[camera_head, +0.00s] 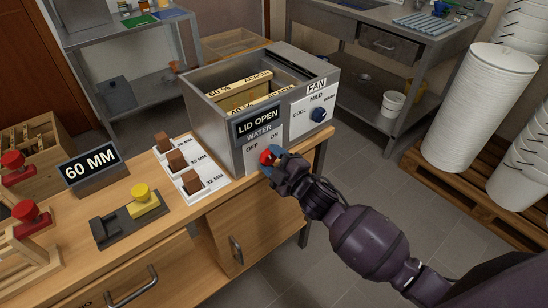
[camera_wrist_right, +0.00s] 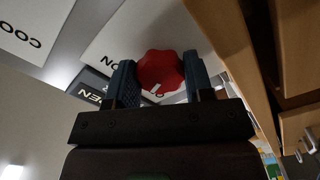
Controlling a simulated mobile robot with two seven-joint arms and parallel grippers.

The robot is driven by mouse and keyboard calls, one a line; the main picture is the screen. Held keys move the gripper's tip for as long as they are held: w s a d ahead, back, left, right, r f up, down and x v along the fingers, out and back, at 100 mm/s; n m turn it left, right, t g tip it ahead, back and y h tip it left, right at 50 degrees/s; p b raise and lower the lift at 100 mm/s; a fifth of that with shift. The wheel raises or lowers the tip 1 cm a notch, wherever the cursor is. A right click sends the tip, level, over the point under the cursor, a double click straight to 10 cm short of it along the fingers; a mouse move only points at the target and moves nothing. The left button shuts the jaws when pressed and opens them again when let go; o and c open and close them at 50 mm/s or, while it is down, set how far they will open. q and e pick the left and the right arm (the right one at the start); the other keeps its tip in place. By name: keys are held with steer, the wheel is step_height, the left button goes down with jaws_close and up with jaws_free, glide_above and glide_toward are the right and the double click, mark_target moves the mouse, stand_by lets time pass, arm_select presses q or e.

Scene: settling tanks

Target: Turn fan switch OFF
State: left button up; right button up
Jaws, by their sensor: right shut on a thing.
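A grey metal tank unit (camera_head: 205,110) stands on the wooden bench, with a panel marked FAN. This panel reads COOL, MILD and a third word at right, around a dark blue knob (camera_head: 318,114); its pointer is too small to read. A lower panel marked WATER, OFF and ON carries a red knob (camera_head: 266,157). My right gripper (camera_head: 272,155) is at the red knob, away from the blue one. In the right wrist view its two blue fingers are shut on the red lobed knob (camera_wrist_right: 161,70), which shows a white pointer line. My left gripper is not in view.
A sign reading LID OPEN (camera_head: 258,121) sits above the water panel. A white tray (camera_head: 207,180) with brown blocks, a 60 MM sign (camera_head: 90,166) and a yellow-handled block (camera_head: 141,193) share the bench. White bucket stacks (camera_head: 478,110) stand on a pallet at right.

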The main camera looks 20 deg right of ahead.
steer(key=shift+n+p, duration=0.35)
steer(key=shift+n, duration=1.25)
steer(key=o, duration=0.9)
steer(key=v, duration=1)
steer(key=shift+s+d+r, duration=0.1)
steer(key=shift+s+d, duration=0.05)
steer(key=shift+s, duration=0.25)
